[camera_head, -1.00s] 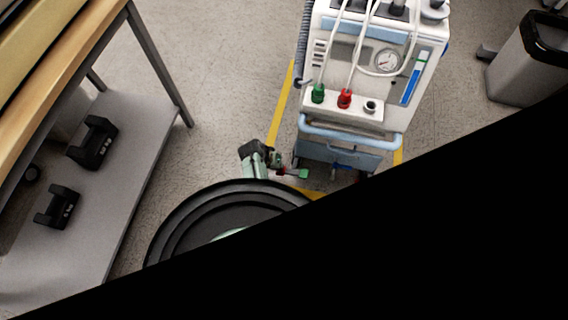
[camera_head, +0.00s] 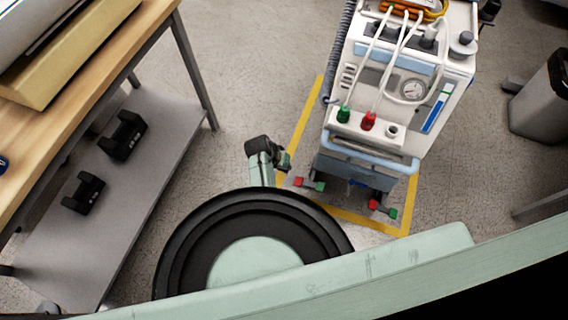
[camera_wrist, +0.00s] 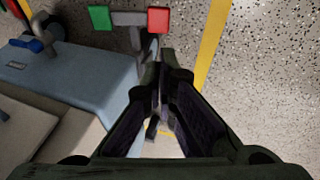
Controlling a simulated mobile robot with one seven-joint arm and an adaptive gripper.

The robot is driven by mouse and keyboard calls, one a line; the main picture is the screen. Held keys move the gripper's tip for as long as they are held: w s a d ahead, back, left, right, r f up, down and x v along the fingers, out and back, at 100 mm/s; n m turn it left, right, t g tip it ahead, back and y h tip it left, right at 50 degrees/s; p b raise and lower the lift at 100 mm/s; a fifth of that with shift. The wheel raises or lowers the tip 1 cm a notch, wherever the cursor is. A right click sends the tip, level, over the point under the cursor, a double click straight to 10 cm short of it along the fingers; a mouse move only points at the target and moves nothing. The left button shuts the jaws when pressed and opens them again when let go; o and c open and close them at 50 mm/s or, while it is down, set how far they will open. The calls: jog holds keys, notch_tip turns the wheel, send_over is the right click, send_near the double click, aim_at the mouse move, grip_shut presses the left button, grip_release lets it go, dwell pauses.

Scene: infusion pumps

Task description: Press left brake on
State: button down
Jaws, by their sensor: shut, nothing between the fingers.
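The pump cart (camera_head: 385,110) stands on the floor inside a yellow outline. Its left brake, at the foot of the cart, has a red pad (camera_head: 298,181) and a green pad (camera_head: 319,186). The same brake shows at the top of the wrist view, with green (camera_wrist: 100,17) left and red (camera_wrist: 158,20) right. The right brake has a red pad (camera_head: 373,204) and a green pad (camera_head: 392,213). My gripper (camera_head: 283,161) is above and left of the left brake in the head view. In the wrist view my gripper (camera_wrist: 166,80) is shut and empty, just below the red pad.
A table (camera_head: 150,45) with a lower shelf (camera_head: 120,200) stands at left, with black devices (camera_head: 122,136) on the shelf. A grey bin (camera_head: 540,105) is at right. The yellow floor line (camera_head: 304,110) runs beside the cart. Floor between table and cart is open.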

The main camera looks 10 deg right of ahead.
jog(key=shift+v, duration=1.1)
